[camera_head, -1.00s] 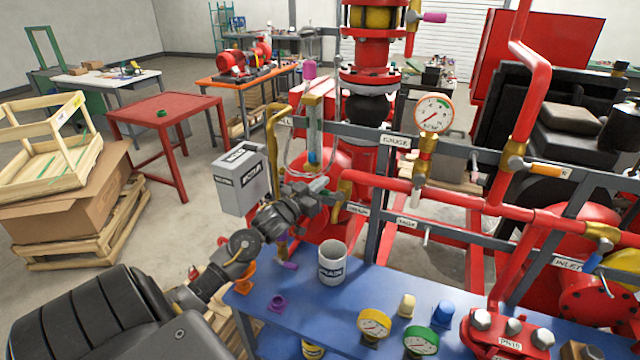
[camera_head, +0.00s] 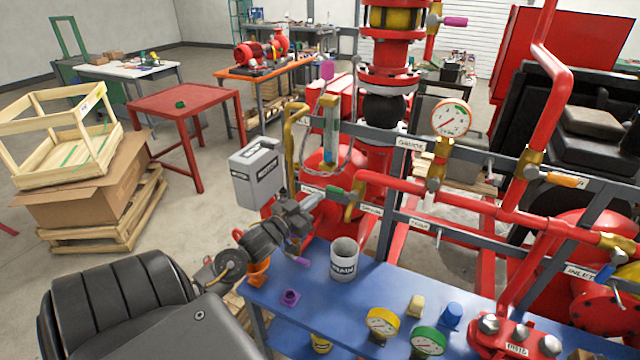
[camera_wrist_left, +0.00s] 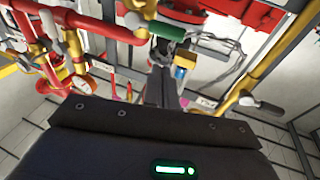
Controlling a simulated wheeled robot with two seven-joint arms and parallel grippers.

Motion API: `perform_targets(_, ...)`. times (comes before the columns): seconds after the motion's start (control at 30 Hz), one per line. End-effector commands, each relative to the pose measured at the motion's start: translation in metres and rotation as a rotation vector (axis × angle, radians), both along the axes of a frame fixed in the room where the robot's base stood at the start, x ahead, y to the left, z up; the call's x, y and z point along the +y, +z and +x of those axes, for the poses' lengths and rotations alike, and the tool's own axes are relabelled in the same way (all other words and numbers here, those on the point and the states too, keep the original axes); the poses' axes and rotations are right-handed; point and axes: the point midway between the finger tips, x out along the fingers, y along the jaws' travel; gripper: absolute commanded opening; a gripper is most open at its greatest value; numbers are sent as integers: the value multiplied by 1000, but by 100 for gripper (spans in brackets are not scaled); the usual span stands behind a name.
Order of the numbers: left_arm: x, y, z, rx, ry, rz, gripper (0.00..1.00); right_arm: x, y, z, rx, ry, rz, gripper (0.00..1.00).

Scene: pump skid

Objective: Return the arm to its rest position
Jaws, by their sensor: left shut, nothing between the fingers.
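My left arm comes in from the lower left in the head view. A green-handled valve (camera_wrist_left: 165,30) shows past the fingers. My right gripper is not in either view.
The blue table (camera_head: 300,310) carries a grey cup (camera_head: 344,260), a yellow gauge (camera_head: 382,322), a green gauge (camera_head: 428,341) and a purple fitting (camera_head: 290,297). A grey box (camera_head: 257,172) is close behind the gripper. Wooden crates (camera_head: 60,150) stand on the left, with open floor between.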

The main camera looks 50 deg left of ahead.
Motion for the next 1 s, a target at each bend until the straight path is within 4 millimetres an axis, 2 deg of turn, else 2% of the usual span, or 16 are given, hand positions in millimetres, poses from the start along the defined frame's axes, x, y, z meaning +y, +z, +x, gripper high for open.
perform_targets(0.67,-2,-4,-4,11,2,-1,0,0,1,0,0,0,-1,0)
perform_targets(0.77,-15,-23,-9,81,21,-7,0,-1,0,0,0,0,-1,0)
perform_targets(0.87,-43,-64,-25,243,54,-9,0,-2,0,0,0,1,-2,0)
perform_targets(0.97,-86,-113,-57,480,76,-4,0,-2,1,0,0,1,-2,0)
perform_targets(1.0,-104,-131,-74,579,76,3,0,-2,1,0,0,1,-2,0)
